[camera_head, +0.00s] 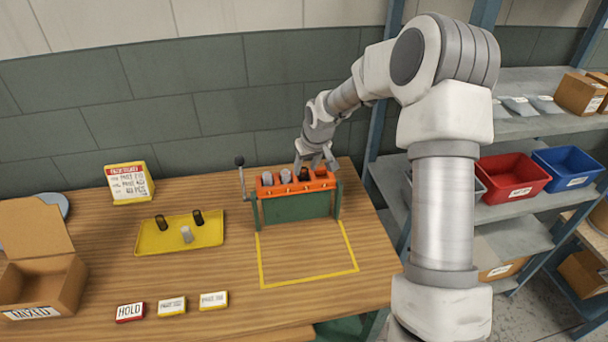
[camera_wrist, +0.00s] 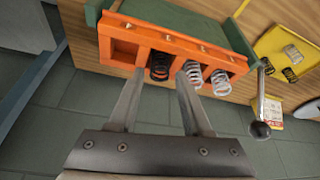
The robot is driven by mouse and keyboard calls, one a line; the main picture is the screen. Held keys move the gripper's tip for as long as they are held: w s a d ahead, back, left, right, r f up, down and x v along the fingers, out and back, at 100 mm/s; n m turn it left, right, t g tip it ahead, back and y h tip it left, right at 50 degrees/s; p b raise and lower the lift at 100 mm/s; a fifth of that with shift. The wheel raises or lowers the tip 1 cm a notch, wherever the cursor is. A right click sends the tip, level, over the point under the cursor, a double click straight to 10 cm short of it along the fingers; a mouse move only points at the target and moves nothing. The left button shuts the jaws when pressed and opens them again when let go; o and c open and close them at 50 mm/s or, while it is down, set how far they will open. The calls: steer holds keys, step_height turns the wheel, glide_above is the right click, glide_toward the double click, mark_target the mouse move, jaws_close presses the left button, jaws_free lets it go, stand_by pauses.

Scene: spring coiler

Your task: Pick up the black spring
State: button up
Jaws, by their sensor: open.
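A black spring (camera_wrist: 160,66) sits in a slot of the orange rack (camera_wrist: 122,28) on the green coiler, and it also shows in the head view (camera_head: 304,174). Two silver springs (camera_wrist: 193,73) (camera_wrist: 220,82) stand in the slots beside it. The slot (camera_wrist: 125,48) on its other side looks empty in the wrist view. My gripper (camera_wrist: 161,74) is open, with one fingertip on either side of the black spring in the wrist view. I cannot tell whether the fingers touch it. In the head view my gripper (camera_head: 316,160) is over the rack's right part.
A yellow tray (camera_head: 150,243) holds two dark springs and a silver one. A lever (camera_head: 241,175) rises at the coiler's left. An open MIXED box (camera_head: 40,285) stands left, label blocks (camera_head: 172,306) in front. A yellow-taped area (camera_head: 305,262) of table is clear.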

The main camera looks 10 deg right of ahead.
steer(key=shift+x, duration=0.95)
jaws_close()
steer(key=shift+r, duration=0.1)
